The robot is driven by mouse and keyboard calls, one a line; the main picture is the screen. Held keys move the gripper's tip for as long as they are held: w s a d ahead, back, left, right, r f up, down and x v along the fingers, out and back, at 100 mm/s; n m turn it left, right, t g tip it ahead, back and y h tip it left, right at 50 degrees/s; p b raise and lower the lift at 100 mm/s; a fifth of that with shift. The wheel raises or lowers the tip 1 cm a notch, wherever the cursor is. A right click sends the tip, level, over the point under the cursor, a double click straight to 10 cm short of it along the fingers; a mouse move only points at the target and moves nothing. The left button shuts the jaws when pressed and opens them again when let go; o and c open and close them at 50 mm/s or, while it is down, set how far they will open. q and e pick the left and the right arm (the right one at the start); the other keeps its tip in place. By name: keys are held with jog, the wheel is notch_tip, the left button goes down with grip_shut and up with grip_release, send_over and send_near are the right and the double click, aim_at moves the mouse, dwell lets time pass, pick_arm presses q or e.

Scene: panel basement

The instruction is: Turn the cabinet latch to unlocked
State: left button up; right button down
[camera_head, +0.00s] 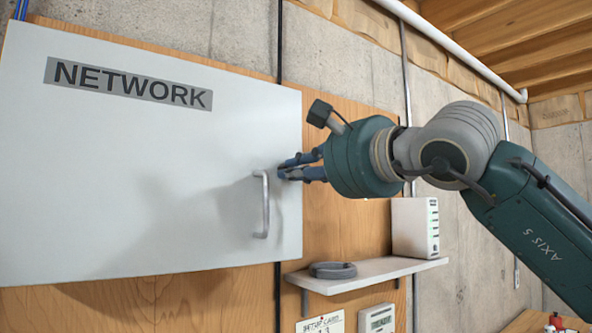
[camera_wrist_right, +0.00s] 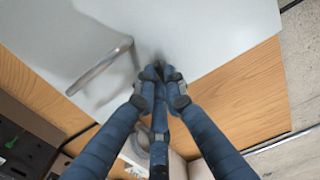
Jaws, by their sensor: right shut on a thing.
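The grey cabinet door (camera_head: 130,190) with a NETWORK label fills the left of the head view, and it also shows in the wrist view (camera_wrist_right: 200,30). My right gripper (camera_head: 285,170) reaches in from the right and its fingertips meet the door near its right edge, just right of the handle. In the wrist view the fingertips (camera_wrist_right: 160,72) are close together at the door face. The gripper is shut on the cabinet latch, which the fingers hide almost wholly, so its angle cannot be told. My left gripper is not in view.
A metal pull handle (camera_head: 262,205) stands out from the door close left of the fingers; it also shows in the wrist view (camera_wrist_right: 100,66). Below right, a shelf (camera_head: 375,273) holds a white router (camera_head: 414,228) and a coiled cable (camera_head: 333,270).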

jog(key=shift+n, duration=0.6)
jog(key=c, duration=1.8)
grip_release()
jog(key=v, duration=1.2)
